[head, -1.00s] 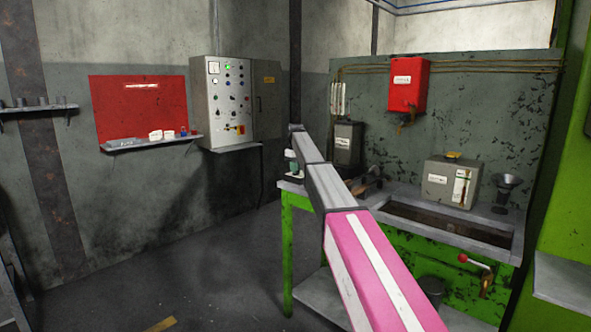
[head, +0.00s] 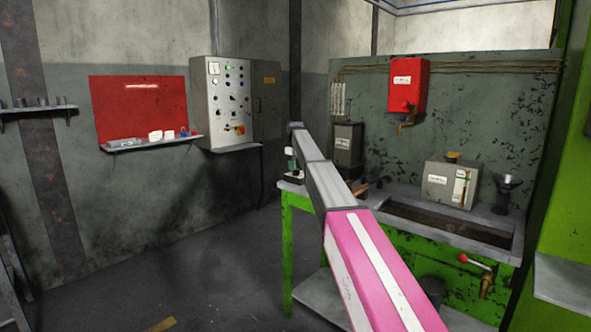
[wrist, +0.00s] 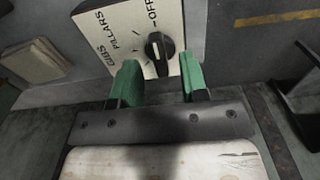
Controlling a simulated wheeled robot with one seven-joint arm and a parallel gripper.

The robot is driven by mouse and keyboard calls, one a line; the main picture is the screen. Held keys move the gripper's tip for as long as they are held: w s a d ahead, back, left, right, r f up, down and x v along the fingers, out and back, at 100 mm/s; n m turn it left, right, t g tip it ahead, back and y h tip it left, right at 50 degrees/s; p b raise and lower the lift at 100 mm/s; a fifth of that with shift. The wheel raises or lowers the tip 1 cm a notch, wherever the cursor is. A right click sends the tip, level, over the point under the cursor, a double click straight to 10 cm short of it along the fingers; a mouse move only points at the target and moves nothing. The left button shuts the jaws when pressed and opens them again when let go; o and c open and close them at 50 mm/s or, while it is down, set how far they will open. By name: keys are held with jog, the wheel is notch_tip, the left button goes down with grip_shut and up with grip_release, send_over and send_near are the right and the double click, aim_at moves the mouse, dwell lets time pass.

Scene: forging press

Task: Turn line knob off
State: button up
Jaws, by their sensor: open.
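The line knob (wrist: 157,46) is a black round knob with a light pointer mark in the wrist view. It sits on a pale plate (wrist: 178,70) printed OFF, PILLARS and GIBS. The pointer's exact setting is hard to read. My gripper (wrist: 158,80) is open, with one green finger on each side just below the knob. The fingers look apart from the knob, and nothing is held between them. In the head view my pink and grey arm reaches away toward the bench; the knob cannot be made out there.
A green bench (head: 285,240) stands beyond my arm, with a grey box (head: 451,182) on its right side. A red box (head: 408,84) hangs on the panel behind. A control cabinet (head: 226,100) and a shelf (head: 150,143) are on the left wall.

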notch_tip(320, 180, up, 10)
jog(key=shift+f, duration=0.15)
jog(key=shift+s, duration=0.1)
dwell(0.3)
